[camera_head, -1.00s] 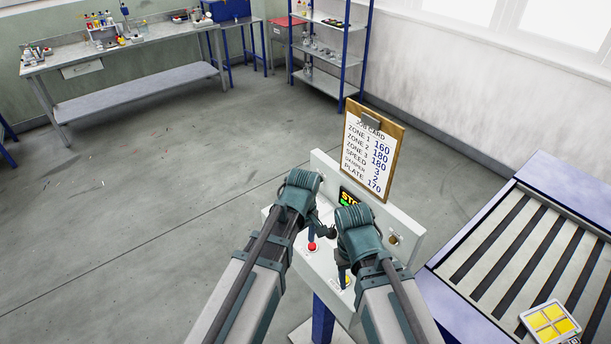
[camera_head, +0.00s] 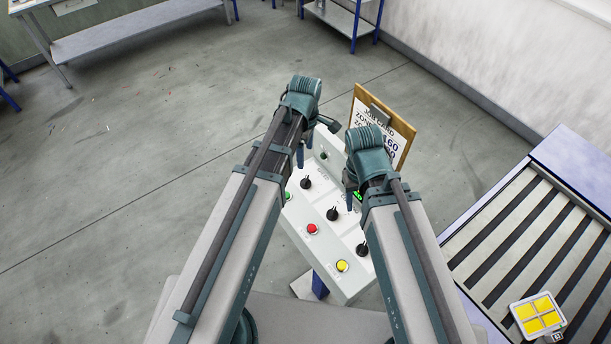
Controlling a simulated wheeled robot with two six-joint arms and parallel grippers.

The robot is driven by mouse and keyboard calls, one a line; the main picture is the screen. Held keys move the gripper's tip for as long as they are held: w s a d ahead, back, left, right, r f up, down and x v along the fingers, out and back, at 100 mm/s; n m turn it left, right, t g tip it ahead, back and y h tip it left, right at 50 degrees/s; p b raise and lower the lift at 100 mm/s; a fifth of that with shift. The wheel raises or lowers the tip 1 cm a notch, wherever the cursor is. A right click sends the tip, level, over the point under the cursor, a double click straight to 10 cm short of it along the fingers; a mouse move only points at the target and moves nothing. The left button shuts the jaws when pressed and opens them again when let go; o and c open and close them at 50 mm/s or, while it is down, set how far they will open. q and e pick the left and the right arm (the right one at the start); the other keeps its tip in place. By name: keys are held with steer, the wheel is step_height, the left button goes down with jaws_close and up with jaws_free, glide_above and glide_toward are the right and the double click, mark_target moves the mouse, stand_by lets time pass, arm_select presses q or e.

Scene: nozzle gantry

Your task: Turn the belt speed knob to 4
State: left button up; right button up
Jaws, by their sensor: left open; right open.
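A white control panel (camera_head: 323,247) stands low in the middle. It carries black knobs: one at the upper left (camera_head: 306,183), one in the middle (camera_head: 332,213) and one at the lower right (camera_head: 362,249). Their labels are too small to read, so I cannot tell which is belt speed or where it points. My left gripper (camera_head: 312,140) is open over the panel's upper left edge. My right gripper (camera_head: 350,188) is open over the panel's upper right part and hides some of it, including most of a green-lit display (camera_head: 358,196). Neither gripper visibly holds anything.
The panel also has a red button (camera_head: 312,229), a yellow button (camera_head: 342,266) and a green button (camera_head: 288,196). A job card on a clipboard (camera_head: 398,135) stands behind, partly hidden by my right arm. A slatted conveyor (camera_head: 520,235) lies right.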

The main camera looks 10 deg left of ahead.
mark_target(305, 179)
arm_select(q)
step_height(305, 179, down, 13)
steer(key=b, duration=1.2)
arm_select(e)
step_height(305, 179, down, 13)
steer(key=shift+f, duration=0.1)
arm_select(q)
jaws_close()
